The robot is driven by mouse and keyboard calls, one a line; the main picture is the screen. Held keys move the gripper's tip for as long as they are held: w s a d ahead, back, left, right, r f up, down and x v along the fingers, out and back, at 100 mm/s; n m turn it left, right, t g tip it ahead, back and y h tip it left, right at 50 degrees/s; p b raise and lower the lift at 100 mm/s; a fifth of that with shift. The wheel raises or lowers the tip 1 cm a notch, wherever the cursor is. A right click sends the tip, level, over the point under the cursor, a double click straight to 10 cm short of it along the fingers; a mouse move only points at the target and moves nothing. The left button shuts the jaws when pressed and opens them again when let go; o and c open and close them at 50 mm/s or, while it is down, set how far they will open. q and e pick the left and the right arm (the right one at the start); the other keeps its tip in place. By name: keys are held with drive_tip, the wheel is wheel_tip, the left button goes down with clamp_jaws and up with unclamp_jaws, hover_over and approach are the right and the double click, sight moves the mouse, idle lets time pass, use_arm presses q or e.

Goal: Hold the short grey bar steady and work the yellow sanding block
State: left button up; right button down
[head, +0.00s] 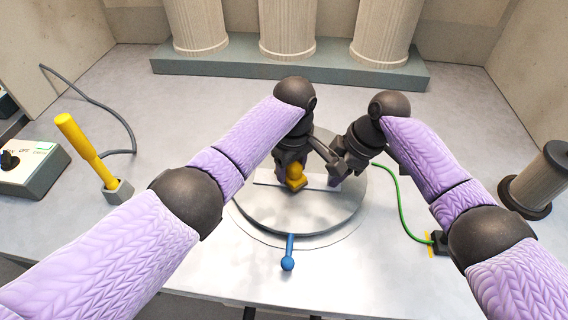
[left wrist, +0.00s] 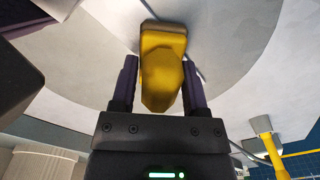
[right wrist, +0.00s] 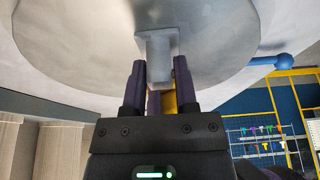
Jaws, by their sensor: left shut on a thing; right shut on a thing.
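The yellow sanding block (head: 296,177) is on the round grey turntable (head: 300,218) in the middle of the table. My left gripper (head: 291,164) is shut on its rounded yellow grip; the left wrist view shows the block (left wrist: 162,75) between the two fingers. The short grey bar (head: 265,178) lies flat across the turntable. My right gripper (head: 335,176) is at the right end of the bar and shut on a grey piece (right wrist: 159,48), which appears to be that bar. My grippers hide part of the block and bar in the head view.
A blue-knobbed lever (head: 288,263) sticks out at the turntable's front. A yellow-handled tool (head: 84,148) stands in a holder at left, near a control box (head: 38,168). A green cord (head: 397,198) runs at right. A dark-capped cylinder (head: 540,180) stands far right, columns (head: 287,28) behind.

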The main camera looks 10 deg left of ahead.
use_arm(q)
drive_tip(key=shift+w+a, duration=0.1)
drive_tip(key=shift+a, duration=0.95)
drive_tip(key=shift+d, duration=0.1)
drive_tip(key=shift+d+f, duration=0.1)
drive_tip(key=shift+d, duration=1)
drive_tip(key=shift+a, duration=1.15)
